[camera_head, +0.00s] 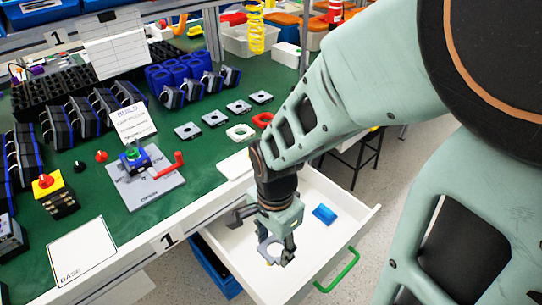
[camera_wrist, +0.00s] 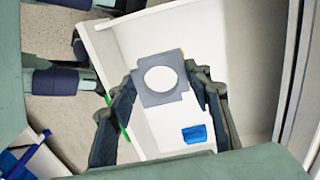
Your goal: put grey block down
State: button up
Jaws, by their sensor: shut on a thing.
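In the wrist view, the grey block (camera_wrist: 140,82) sits between the fingertips of my gripper (camera_wrist: 162,74). The gripper points down over the open white drawer (camera_head: 315,182), which also shows in the wrist view (camera_wrist: 225,45). The gap between the block and the drawer floor is hard to judge.
A blue block (camera_head: 324,214) lies in the drawer, right of my gripper; the drawer floor around it is bare. A green handle (camera_head: 338,270) is on the drawer front. The green bench (camera_head: 205,165) at left holds several parts and a grey fixture plate (camera_head: 150,188) with a red lever.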

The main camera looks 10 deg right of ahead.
jog(key=w+d+f+b, duration=0.3)
jog(key=w+d+f, duration=0.2)
jog(key=w+d, duration=0.15)
jog(key=b, duration=0.3)
send_over(299, 237)
jog(key=s, duration=0.1)
jog(key=f, duration=0.1)
jog(key=a+f, duration=0.1)
jog(key=f, duration=0.1)
jog(key=shift+s+f, duration=0.15)
jog(key=shift+f, duration=0.15)
jog(key=shift+w+d+f, duration=0.3)
jog(key=shift+w+f, duration=0.1)
jog(key=shift+f, duration=0.1)
jog(key=shift+w+d+f+b, duration=0.1)
jog(key=shift+f+b, duration=0.7)
jog(key=shift+f, duration=0.05)
jog(key=shift+w+d+f+b, duration=0.1)
jog(key=shift+f+b, duration=0.65)
jog(key=shift+f, duration=0.1)
jog(key=shift+f, duration=0.15)
jog(key=shift+f, duration=0.15)
jog(key=o, duration=1.1)
